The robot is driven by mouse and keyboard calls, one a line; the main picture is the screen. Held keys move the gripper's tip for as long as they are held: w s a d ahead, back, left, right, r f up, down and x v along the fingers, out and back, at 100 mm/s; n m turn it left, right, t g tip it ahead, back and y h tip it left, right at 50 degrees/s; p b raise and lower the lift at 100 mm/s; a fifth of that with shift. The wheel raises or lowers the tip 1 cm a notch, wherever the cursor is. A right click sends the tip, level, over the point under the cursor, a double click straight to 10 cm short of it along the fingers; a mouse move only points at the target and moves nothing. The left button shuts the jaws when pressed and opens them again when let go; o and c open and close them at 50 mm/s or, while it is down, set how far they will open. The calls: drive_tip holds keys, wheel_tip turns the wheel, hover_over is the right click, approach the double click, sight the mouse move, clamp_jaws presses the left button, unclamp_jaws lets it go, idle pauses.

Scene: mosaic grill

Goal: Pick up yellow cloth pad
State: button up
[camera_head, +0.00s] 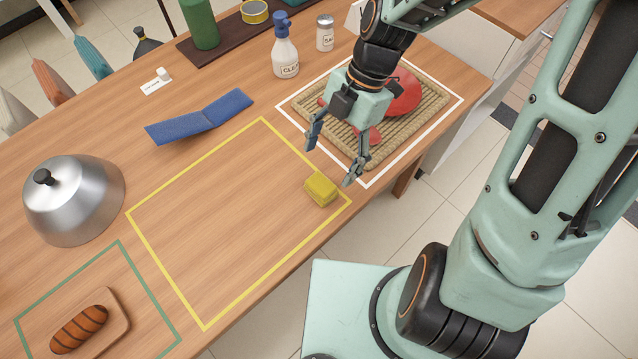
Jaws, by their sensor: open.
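The yellow cloth pad (321,190) is a small folded block. It lies on the wooden table at the right corner of the yellow outlined rectangle, near the table's front edge. My gripper (331,165) is open and empty, with its fingers pointing down toward the table. It is just above and beside the pad in the picture, near the corner of the woven mat. The pad is fully visible and apart from the fingers. The exact height of the fingertips over the table is hard to tell.
A woven mat (432,98) with red items (403,95) lies behind my gripper, inside a white outline. A spray bottle (285,55), a shaker (325,35) and a blue cloth (200,117) are farther back. A metal dome (75,205) and a sausage board (118,318) are left. The yellow outline's middle is clear.

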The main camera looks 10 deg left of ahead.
sight(321, 183)
drive_tip(key=b+x, duration=0.1)
drive_tip(key=x, duration=0.6)
drive_tip(key=shift+s+d+f, duration=0.1)
drive_tip(key=shift+s+f, duration=0.2)
drive_tip(key=shift+f, duration=0.05)
drive_tip(key=c, duration=1.1)
drive_tip(key=shift+r, duration=0.15)
drive_tip(key=shift+c, duration=0.3)
